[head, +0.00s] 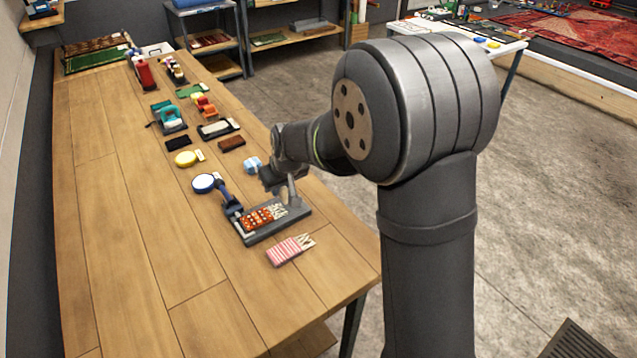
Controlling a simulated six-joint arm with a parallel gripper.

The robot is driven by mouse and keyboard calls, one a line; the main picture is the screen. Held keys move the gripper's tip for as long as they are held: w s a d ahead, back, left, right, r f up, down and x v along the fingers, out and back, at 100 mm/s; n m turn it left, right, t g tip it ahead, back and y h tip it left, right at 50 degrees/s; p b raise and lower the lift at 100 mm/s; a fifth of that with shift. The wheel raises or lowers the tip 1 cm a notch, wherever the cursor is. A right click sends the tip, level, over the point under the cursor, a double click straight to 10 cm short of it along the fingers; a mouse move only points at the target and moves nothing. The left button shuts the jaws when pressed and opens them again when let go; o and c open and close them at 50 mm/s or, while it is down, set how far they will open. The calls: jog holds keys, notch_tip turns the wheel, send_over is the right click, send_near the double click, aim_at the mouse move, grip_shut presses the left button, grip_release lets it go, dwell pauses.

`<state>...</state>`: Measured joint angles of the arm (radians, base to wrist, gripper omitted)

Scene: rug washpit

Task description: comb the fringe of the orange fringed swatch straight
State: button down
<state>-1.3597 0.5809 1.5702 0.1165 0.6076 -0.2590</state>
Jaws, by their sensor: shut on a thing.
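The orange fringed swatch (256,218) lies on a grey board (262,237) near the front right of the wooden bench. A dark blue clamp-like part (232,207) stands at its left end. Its pale fringe (279,210) points right and looks somewhat uneven, though it is small in the picture. My gripper (287,190) is above the right end of the board, close to the fringe. It is shut on a small pale thing, likely a comb, partly hidden by the jaws. I cannot tell whether this touches the fringe.
A pink striped swatch (289,250) lies in front of the board. A blue-and-white round thing (204,183), a yellow round tin (186,158), a light blue item (252,164) and a brown block (231,143) lie behind. The bench's left and front are clear.

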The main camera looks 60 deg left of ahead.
aim_at(280, 199)
jog(key=shift+s+a, duration=0.2)
jog(key=shift+s, duration=0.7)
jog(key=shift+f, duration=1.9)
jog(key=shift+f, duration=0.55)
jog(key=shift+r, duration=0.2)
jog(key=shift+w, duration=0.25)
jog(key=shift+f, duration=0.15)
dwell(0.6)
jog(key=shift+w, duration=0.5)
jog(key=shift+w, duration=0.25)
